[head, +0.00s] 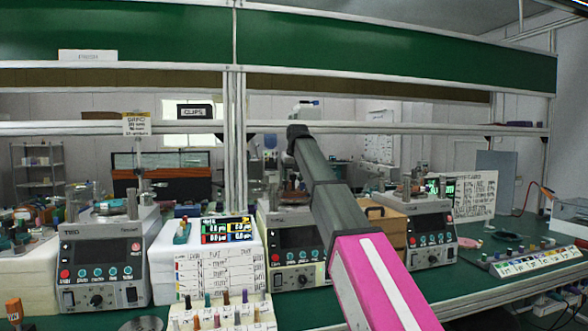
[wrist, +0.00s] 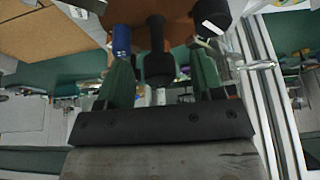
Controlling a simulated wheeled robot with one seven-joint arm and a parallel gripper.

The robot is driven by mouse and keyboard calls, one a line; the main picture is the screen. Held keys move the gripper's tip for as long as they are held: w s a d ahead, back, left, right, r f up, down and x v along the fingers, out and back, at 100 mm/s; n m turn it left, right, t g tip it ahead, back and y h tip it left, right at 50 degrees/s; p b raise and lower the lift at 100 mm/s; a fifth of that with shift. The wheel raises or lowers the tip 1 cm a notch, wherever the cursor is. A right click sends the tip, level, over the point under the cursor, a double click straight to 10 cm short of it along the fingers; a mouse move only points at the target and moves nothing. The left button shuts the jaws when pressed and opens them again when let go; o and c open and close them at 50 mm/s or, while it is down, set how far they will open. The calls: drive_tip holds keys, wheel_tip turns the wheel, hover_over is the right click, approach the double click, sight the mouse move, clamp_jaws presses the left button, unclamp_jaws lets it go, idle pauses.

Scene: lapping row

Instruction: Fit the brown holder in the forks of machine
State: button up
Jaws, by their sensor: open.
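My gripper (wrist: 162,80) shows in the wrist view, its two green fingers apart. A dark upright cylinder (wrist: 156,62) stands between or beyond them; I cannot tell whether it touches either finger. A brown rounded surface (wrist: 172,12) lies beyond, at the top edge; I cannot tell whether it is the holder or part of a machine. In the head view my arm hides the fingers. Three machines with dark panels stand on the bench: left (head: 101,262), middle (head: 292,262) and right (head: 431,240). My arm partly covers the middle one. I cannot clearly identify its forks.
A blue cylinder (wrist: 121,40) is close to the left finger in the wrist view. In the head view, a white labelled box (head: 208,268) and a rack of coloured pegs (head: 225,318) stand left of my arm. A metal post (head: 236,150) rises behind them. Green bench (head: 480,268) shows at right.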

drive_tip(key=shift+w+f, duration=0.1)
drive_tip(key=shift+f, duration=0.2)
clamp_jaws()
drive_tip(key=shift+r, duration=1.4)
idle(0.3)
drive_tip(key=shift+r, duration=1.85)
